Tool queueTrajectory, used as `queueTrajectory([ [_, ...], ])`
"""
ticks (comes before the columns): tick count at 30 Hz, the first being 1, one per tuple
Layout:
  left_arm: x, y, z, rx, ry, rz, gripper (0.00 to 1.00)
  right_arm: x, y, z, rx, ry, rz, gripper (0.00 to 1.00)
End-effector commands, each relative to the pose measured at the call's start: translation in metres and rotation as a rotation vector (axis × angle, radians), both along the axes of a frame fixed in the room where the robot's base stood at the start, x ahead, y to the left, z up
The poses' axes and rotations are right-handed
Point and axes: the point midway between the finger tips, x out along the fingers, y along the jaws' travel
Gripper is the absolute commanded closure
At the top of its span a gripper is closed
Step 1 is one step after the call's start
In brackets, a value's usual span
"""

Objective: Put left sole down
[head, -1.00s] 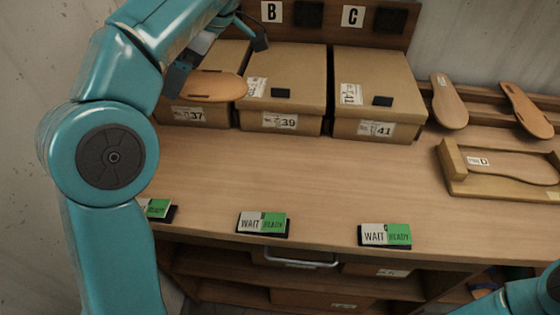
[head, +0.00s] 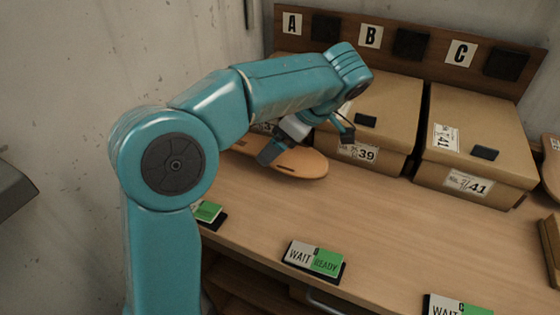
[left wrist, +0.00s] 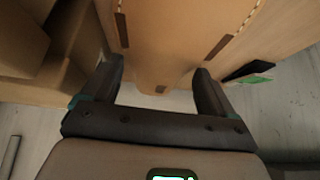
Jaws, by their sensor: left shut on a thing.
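My left gripper (head: 304,148) is shut on a tan sole (head: 300,164), which lies roughly flat in front of the boxes at the left part of the bench. The head view does not clearly show whether the sole touches the bench top (head: 290,205). In the left wrist view the sole (left wrist: 175,25) extends away from between the two dark fingers (left wrist: 158,75), with dark slots along its sides. My arm hides part of the box behind it. My right gripper is out of view.
Cardboard boxes marked 39 (head: 375,115) and 41 (head: 475,150) stand along the back, under a board (head: 330,45) lettered A, B and C. WAIT/READY signs (head: 315,260) line the front edge. The bench between is clear. A wall (head: 60,100) is at left.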

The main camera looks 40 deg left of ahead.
Motion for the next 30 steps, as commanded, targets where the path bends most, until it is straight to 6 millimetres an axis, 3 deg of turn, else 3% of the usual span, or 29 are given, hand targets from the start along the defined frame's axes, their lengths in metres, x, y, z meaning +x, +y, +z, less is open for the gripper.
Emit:
queueTrajectory([
  [9,0.002,0.0,-0.043,0.001,0.002,0.0,0.47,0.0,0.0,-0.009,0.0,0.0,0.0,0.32],
  [20,0.003,0.0,-0.048,0.0,0.0,0.0,0.47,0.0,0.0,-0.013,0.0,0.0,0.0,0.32],
  [21,0.003,0.0,-0.047,0.0,0.001,-0.001,0.06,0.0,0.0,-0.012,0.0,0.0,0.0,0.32],
  [22,0.003,0.0,-0.047,0.0,0.001,-0.001,0.0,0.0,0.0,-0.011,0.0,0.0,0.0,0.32],
  [30,0.002,0.0,-0.046,0.0,0.001,-0.001,0.0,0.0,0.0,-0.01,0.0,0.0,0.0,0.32],
])
